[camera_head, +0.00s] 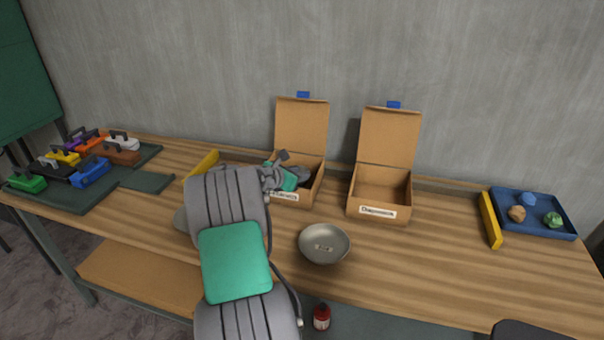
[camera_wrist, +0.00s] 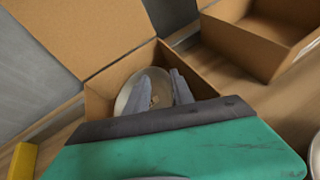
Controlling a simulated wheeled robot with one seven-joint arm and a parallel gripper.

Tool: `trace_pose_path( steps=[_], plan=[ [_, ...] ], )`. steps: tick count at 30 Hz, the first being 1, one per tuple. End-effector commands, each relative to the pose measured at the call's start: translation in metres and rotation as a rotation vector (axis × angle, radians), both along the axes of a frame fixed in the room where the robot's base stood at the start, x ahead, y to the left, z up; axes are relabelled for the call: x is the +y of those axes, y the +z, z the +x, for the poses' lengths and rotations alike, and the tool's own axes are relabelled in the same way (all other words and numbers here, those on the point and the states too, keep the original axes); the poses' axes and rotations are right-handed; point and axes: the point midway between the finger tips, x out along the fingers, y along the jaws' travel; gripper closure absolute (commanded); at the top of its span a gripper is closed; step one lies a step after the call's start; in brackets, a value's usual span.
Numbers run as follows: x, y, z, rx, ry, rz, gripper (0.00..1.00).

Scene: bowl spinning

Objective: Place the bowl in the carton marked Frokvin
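Two open cardboard cartons stand at the back of the table. The left carton (camera_head: 314,188) has a label partly hidden by my arm; the right carton (camera_head: 380,190) is empty, its label seems to read "Diagnostics". I cannot read "Frokvin" on either. My gripper (camera_wrist: 160,88) reaches into the left carton (camera_wrist: 98,98), fingers apart. A grey bowl (camera_wrist: 130,92) lies tilted in that carton, at and behind the fingers; whether they touch it is unclear.
A blue tray (camera_head: 507,194) with several small lumps is at the right, beside a yellow bar (camera_head: 490,220). Another yellow bar (camera_head: 203,163) is left of the cartons. Colored handled blocks stand on a dark mat (camera_head: 148,182) at far left. Raised carton lids stand behind.

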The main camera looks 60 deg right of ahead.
Motion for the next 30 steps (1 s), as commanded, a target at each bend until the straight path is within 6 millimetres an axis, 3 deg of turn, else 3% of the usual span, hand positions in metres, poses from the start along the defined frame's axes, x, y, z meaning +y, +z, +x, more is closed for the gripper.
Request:
trace_pose_path(
  steps=[9, 17, 20, 23, 25, 28, 30],
  plan=[
    [0.070, 0.035, 0.012, -0.001, 0.003, -0.001, 0.71],
    [0.090, 0.042, 0.017, -0.019, 0.000, 0.004, 0.71],
    [0.116, 0.042, 0.040, -0.164, -0.001, 0.049, 0.71],
    [0.182, 0.038, 0.084, -0.461, -0.036, 0.182, 0.71],
    [0.251, 0.032, 0.112, -0.685, -0.103, 0.336, 0.71],
    [0.359, 0.025, 0.129, -0.924, -0.268, 0.580, 0.71],
    [0.435, 0.019, 0.123, -1.022, -0.425, 0.739, 0.71]
  ],
)
